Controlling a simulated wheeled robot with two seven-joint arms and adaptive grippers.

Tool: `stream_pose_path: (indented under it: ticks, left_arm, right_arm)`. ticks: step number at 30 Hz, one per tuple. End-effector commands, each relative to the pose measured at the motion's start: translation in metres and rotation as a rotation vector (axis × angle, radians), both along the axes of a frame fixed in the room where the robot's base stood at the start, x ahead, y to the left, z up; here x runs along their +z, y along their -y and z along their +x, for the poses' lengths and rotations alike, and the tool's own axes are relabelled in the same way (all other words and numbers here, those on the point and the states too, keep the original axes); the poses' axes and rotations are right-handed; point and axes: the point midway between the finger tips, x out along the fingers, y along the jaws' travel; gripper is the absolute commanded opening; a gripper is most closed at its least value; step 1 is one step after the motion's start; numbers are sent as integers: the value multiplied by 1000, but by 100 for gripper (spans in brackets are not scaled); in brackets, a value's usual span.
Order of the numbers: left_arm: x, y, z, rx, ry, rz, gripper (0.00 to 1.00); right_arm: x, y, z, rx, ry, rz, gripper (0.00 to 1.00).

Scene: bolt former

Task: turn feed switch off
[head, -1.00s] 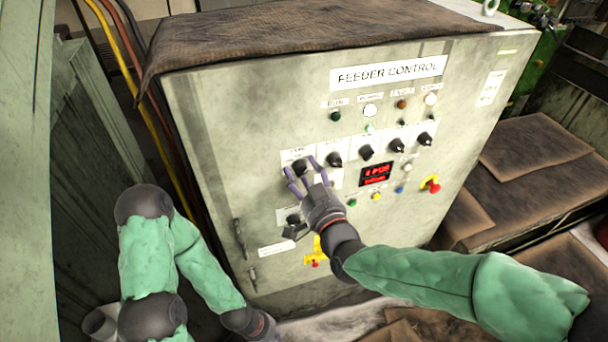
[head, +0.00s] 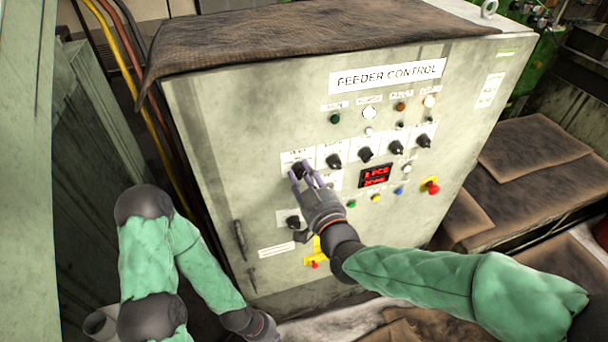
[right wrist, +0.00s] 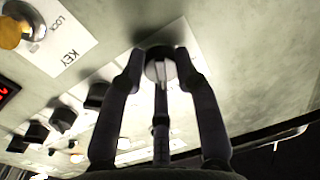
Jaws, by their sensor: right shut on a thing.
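The feeder control panel (head: 220,150) is a pale grey cabinet with a row of black rotary knobs. The leftmost knob (head: 299,167) is partly hidden by my right gripper (head: 304,178), and its label is too small to read. In the right wrist view my right gripper (right wrist: 160,70) has its fingers shut on this round knob (right wrist: 160,66), on both sides. My left gripper (head: 264,330) hangs low in front of the cabinet at the bottom edge, away from the knobs; its fingers are not clear.
A red digital display (head: 376,175) and several small buttons sit right of my right gripper. A red emergency button (head: 432,187) is farther right. A lower black switch (head: 293,222) and a yellow lockout piece (head: 315,252) lie below. A brown cloth (head: 290,40) covers the cabinet top.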

Motion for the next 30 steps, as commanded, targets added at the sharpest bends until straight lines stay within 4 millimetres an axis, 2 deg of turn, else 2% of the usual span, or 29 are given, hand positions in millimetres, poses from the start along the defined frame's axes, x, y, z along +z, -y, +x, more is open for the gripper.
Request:
stream_pose_path:
  ticks: [6, 15, 30]
  left_arm:
    - [7, 0, 0, 0, 0, 0, 0]
    - [15, 0, 0, 0, 0, 0, 0]
    - [18, 0, 0, 0, 0, 0, 0]
  right_arm:
    - [-3, -1, -1, 3, 52, -175, 0]
    - [-4, 0, -1, 3, 113, -350, 0]
    - [-6, 0, -1, 3, 143, -438, 0]
